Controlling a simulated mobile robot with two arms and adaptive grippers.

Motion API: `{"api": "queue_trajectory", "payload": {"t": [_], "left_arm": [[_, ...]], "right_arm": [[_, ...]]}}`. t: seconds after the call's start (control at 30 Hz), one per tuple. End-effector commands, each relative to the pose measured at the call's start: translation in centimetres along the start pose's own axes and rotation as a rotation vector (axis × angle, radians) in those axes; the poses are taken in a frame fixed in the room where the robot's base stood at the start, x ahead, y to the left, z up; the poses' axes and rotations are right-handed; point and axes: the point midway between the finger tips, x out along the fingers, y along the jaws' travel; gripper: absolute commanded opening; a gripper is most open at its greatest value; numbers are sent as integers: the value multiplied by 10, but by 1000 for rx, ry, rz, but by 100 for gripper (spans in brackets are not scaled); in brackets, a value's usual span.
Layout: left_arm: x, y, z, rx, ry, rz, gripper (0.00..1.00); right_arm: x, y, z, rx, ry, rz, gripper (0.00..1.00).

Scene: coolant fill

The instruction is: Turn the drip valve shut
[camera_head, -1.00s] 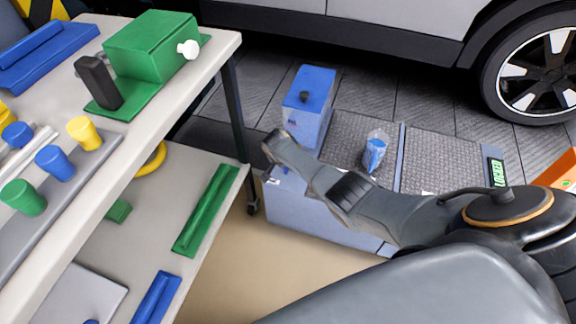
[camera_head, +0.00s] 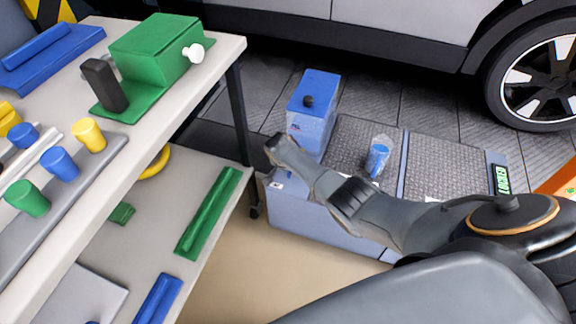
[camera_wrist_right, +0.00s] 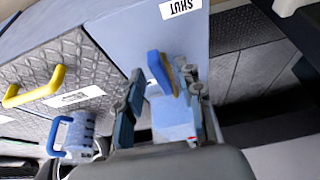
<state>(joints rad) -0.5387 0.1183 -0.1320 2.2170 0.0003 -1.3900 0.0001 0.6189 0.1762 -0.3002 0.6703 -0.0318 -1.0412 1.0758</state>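The drip valve's blue lever with a yellow edge (camera_wrist_right: 160,72) shows in the right wrist view on the face of a blue tank, below a white SHUT label (camera_wrist_right: 180,8). My right gripper (camera_wrist_right: 158,84) is open, with one finger on each side of the lever. The right finger is close to the lever; I cannot tell whether it touches. In the head view the blue tank (camera_head: 310,125) has a black cap, and my right gripper (camera_head: 280,147) is beside its lower left. The lever is not clear there. My left gripper is not in view.
A clear jug with blue liquid (camera_head: 378,158) stands on the tread plate right of the tank; it also shows in the wrist view (camera_wrist_right: 78,135). A yellow handle (camera_wrist_right: 35,88) is near it. A workbench (camera_head: 215,75) with parts is at left, a car behind.

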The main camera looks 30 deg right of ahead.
Motion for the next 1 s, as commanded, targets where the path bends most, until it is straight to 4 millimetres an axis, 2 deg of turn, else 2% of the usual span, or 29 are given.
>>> {"api": "queue_trajectory", "payload": {"t": [0.27, 0.8, 1.0], "left_arm": [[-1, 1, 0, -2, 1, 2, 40], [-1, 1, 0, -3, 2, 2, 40], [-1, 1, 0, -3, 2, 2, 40]], "right_arm": [[-22, 0, 0, 0, 2, -3, 37], [-106, -1, 0, 1, 2, -4, 37], [-118, 0, 0, 0, 1, -2, 37]]}}
